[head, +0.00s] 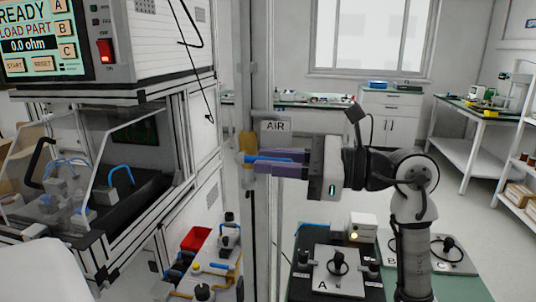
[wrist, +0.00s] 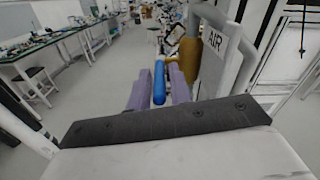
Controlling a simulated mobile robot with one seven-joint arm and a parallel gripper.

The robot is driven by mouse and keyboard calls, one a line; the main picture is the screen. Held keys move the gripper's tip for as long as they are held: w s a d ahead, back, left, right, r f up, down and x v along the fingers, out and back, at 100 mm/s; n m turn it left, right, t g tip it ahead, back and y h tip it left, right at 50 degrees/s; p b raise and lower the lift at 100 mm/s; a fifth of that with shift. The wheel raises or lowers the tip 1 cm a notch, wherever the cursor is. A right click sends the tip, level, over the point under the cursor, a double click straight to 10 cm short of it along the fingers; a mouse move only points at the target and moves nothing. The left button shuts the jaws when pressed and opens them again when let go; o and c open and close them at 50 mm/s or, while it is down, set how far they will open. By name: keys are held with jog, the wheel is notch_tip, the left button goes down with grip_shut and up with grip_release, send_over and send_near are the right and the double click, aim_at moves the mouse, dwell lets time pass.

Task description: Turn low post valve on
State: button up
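The low post valve has a yellow-brass body (head: 248,146) on the grey upright post, left of the AIR sign. Its blue lever (head: 268,158) points right, roughly level, towards my gripper. My gripper (head: 262,163) reaches in from the right with its purple fingers pointing left at the valve. In the wrist view, the blue lever (wrist: 159,82) lies lengthwise between the two purple fingers (wrist: 159,88). The brass body (wrist: 194,52) is beyond the right finger. The fingers are close beside the lever; whether both touch it I cannot tell.
The AIR sign (head: 276,126) and grey pipe are close by the fingers. A machine with a screen and red switch (head: 105,50) stands at left. A fixture with a plate marked A (head: 338,270) is below the arm. Benches line the back; the floor between is open.

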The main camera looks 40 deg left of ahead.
jog(key=shift+s+a, duration=0.3)
jog(key=shift+a, duration=0.15)
grip_shut()
